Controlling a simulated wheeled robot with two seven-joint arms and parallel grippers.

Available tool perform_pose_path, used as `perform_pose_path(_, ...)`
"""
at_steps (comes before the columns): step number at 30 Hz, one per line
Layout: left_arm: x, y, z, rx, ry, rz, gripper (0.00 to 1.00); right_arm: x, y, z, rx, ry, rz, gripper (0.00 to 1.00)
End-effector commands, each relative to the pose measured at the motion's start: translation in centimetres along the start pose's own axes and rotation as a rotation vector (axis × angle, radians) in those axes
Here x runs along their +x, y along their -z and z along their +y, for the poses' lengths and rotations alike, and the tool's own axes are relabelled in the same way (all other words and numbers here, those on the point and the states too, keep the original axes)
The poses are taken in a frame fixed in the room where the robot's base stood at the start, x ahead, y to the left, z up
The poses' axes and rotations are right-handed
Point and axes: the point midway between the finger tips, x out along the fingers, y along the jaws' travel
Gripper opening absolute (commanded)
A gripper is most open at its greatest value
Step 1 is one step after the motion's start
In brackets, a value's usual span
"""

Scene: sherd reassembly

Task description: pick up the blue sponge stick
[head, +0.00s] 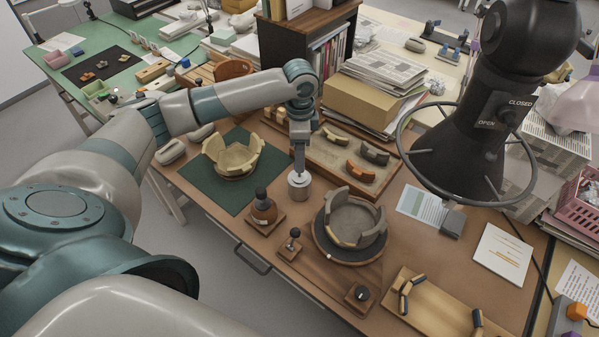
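I cannot clearly make out a blue sponge stick. The dark-blue-tipped piece (477,319) on the tan board at the lower right is small and cut by the frame's bottom edge, and I cannot tell if it is the stick. My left gripper (299,176) points down at a small grey-white cylindrical pot (298,188) in the middle of the brown table. Its fingers are narrow in this view and overlap the pot's top; whether they grip anything there is hidden. My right gripper is not in view.
A partly rebuilt bowl (353,220) stands on a dark turntable right of the pot. Another broken bowl (231,155) sits on a green mat. A round brown bottle (263,209) stands close by. A black column with a handwheel (455,155) blocks the upper right.

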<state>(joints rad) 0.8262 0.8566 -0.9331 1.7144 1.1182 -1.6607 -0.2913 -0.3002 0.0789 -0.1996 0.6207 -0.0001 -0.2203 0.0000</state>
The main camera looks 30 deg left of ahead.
Motion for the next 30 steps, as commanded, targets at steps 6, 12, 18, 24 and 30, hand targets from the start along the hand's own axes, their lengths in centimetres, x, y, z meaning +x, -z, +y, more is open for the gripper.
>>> perform_pose_path(6, 0.6, -0.1, -0.2, -0.002, -0.001, -0.001, 0.45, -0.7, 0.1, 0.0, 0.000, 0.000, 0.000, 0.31)
perform_pose_path(12, 2.8, -0.3, -0.6, -0.002, -0.003, -0.003, 0.45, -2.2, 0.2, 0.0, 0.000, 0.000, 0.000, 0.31)
perform_pose_path(18, 4.9, -0.3, -0.6, 0.000, -0.001, -0.001, 0.45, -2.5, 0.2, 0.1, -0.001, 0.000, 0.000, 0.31)
perform_pose_path(24, 5.2, -0.3, -0.7, 0.000, 0.001, -0.001, 0.45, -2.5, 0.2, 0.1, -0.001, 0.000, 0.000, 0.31)
perform_pose_path(30, 5.2, -0.3, -0.7, 0.000, 0.001, 0.000, 0.45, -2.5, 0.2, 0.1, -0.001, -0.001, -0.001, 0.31)
